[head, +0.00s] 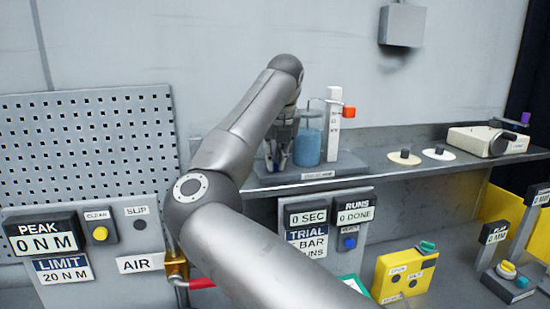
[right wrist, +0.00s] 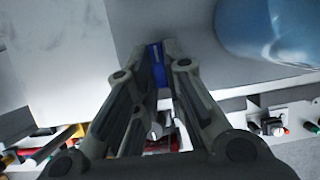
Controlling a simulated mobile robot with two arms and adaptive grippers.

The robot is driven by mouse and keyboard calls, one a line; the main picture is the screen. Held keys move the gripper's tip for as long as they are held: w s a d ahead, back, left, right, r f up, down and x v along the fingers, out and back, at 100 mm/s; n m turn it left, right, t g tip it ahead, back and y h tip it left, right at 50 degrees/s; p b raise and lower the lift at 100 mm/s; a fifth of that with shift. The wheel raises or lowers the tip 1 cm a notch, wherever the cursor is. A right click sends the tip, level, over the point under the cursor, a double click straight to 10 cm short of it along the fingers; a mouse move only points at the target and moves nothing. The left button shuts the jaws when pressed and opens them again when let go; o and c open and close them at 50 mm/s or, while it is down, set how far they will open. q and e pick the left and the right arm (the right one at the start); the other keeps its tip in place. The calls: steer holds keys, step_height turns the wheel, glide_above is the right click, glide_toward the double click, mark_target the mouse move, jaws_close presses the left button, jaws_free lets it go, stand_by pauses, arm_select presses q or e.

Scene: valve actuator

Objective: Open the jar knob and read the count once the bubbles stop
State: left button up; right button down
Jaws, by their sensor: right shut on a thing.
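The jar (head: 307,147) of blue liquid stands on a grey base on the shelf; its blue side also shows in the right wrist view (right wrist: 270,30). No bubbles can be made out. My right gripper (head: 280,152) is beside the jar, on its left. In the right wrist view its fingers (right wrist: 157,52) are shut on a small blue part (right wrist: 157,70), which looks like the knob; the arm and fingers hide most of it. A white scale post (head: 334,110) with an orange-red part stands right of the jar. My left gripper is not in view.
Displays below the shelf read "0 SEC" (head: 306,217) and "0 DONE" (head: 355,215). The left panel reads "PEAK 0 N M" (head: 42,236). Two round discs with black knobs (head: 404,157) lie right on the shelf. A yellow box (head: 405,275) stands below.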

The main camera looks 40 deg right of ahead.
steer(key=shift+f, duration=0.1)
steer(key=m, duration=0.2)
steer(key=shift+w+a+m+g+h, duration=0.1)
steer(key=shift+a+m+g+h, duration=0.05)
steer(key=shift+m+g+h, duration=0.25)
steer(key=shift+w+m+g+h, duration=0.1)
steer(key=shift+m+g+h, duration=0.2)
steer(key=shift+m, duration=0.6)
steer(key=shift+a+m+g+p, duration=0.1)
steer(key=shift+m+g+p, duration=0.3)
steer(key=shift+m, duration=0.5)
steer(key=m+p, duration=0.1)
steer(key=m+g+p, duration=0.1)
steer(key=m, duration=0.1)
steer(key=shift+w+r+m+h+p, duration=0.2)
steer(key=shift+m+h+p, duration=0.1)
steer(key=shift+h+p, duration=0.1)
steer(key=m+p, duration=0.1)
steer(key=m+g+p, duration=0.1)
steer(key=m+p, duration=0.1)
steer(key=shift+w+m, duration=0.2)
steer(key=shift+m, duration=0.1)
steer(key=shift+w+f+m+g+p, duration=0.15)
steer(key=shift+m+g+p, duration=0.45)
steer(key=shift+m, duration=0.4)
steer(key=shift+m+g, duration=0.3)
steer(key=shift+m, duration=0.6)
steer(key=shift+f+y, duration=0.1)
steer(key=shift+y, duration=0.2)
